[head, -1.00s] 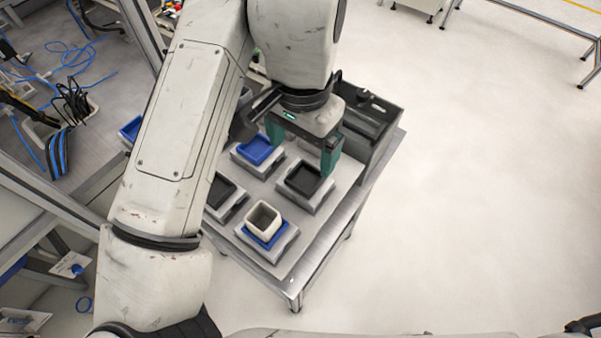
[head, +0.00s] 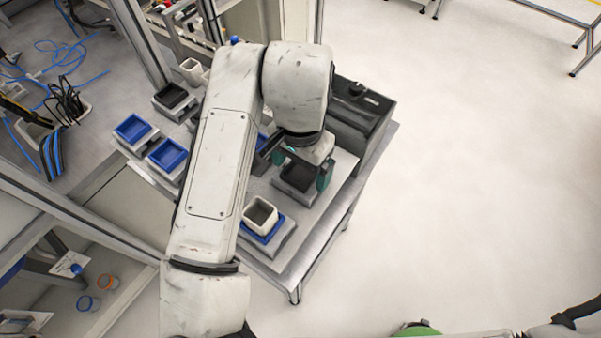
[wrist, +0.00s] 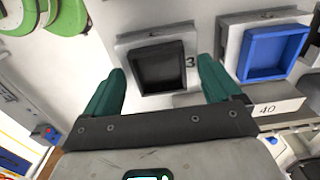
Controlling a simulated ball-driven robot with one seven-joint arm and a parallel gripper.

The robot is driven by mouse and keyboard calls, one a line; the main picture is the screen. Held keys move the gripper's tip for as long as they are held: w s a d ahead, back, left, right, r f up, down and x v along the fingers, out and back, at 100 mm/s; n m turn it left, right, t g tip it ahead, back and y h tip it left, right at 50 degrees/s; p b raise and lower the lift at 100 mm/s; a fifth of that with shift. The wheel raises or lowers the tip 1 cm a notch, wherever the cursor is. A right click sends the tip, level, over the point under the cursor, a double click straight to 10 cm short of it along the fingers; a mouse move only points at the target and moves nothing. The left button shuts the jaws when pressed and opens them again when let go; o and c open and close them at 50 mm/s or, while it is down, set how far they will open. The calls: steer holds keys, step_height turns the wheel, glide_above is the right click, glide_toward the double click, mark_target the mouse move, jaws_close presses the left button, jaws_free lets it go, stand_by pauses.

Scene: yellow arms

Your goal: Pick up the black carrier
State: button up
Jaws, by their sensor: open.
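A square black carrier (head: 297,179) sits on a grey block on the table, partly hidden by my gripper. My gripper (head: 302,169) is above it with its two teal fingers open and empty. In the wrist view the black carrier (wrist: 160,68) lies between and just beyond the fingertips of my gripper (wrist: 161,70), apart from both. A second black carrier (head: 172,95) stands on a block at the back left of the table.
A cream container in a blue carrier (head: 263,236) stands in front of the black one. More blue carriers (head: 167,154) stand on blocks to the left. A dark grey bin (head: 358,118) stands close behind on the right. The floor to the right is open.

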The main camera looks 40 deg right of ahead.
steer(key=c, duration=1.3)
steer(key=shift+c, duration=0.3)
steer(key=shift+r, duration=0.15)
